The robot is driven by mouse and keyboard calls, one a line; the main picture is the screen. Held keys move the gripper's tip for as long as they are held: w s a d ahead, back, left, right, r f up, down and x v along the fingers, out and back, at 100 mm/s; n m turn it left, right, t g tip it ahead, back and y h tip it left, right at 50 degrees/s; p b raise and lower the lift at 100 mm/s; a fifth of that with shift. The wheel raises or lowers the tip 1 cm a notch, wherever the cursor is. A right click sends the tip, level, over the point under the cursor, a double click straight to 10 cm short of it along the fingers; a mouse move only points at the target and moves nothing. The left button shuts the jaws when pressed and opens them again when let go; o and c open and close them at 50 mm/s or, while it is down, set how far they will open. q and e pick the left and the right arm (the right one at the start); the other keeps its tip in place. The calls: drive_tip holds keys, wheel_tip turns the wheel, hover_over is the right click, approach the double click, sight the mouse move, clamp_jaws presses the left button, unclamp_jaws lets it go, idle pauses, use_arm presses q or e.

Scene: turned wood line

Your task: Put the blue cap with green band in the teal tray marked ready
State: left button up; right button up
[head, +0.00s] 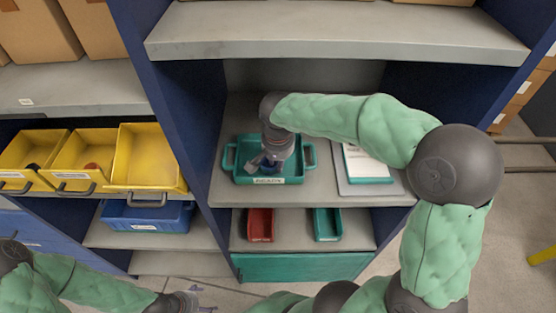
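The teal tray (240,178) stands on the middle shelf, with a handle at each side and a white label on its front that seems to read READY. My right gripper (268,165) points down into this tray. A small dark blue thing (268,162), likely the blue cap, shows at its fingertips. No green band can be made out, and the gripper hides much of it. I cannot tell whether the fingers grip it or are apart from it. My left gripper (203,298) is low at the bottom edge, its fingers apart and empty.
A white and teal pad (366,165) lies right of the tray. Below are a red bin (260,225) and a small teal bin (327,225). Yellow bins (146,160) and a blue bin (146,215) stand at left. A grey shelf (330,30) overhangs the tray.

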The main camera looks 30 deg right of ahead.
drive_tip(key=shift+r, duration=0.1)
drive_tip(key=shift+r+p, duration=0.3)
drive_tip(key=shift+r, duration=0.05)
wheel_tip(320, 180, up, 7)
drive_tip(key=s+p, duration=0.1)
drive_tip(key=p, duration=0.1)
drive_tip(key=shift+a, duration=0.35)
drive_tip(key=shift+s+f, duration=0.1)
